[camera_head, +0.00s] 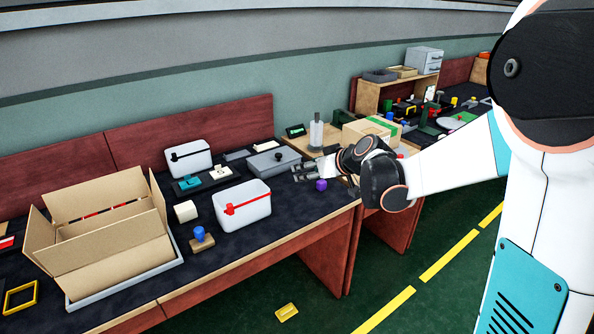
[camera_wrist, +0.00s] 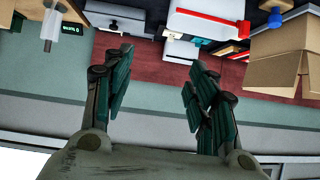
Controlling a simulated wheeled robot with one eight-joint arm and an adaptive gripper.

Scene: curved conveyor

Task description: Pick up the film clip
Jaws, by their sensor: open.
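My gripper (camera_head: 308,170) reaches over the right end of the near table in the head view. In the wrist view its two fingers (camera_wrist: 160,60) are spread apart with nothing between them. I cannot tell for certain which thing is the film clip. Small teal and white items (camera_head: 204,177) lie on a dark flat piece behind the red-handled white case, to the left of my gripper and apart from it.
An open cardboard box (camera_head: 100,222) stands on the left. A white case with a red handle (camera_head: 242,206), another white case (camera_head: 187,157), a grey case (camera_head: 273,161) and a blue-topped stamp (camera_head: 201,238) stand nearby. A red panel (camera_head: 190,127) backs the table.

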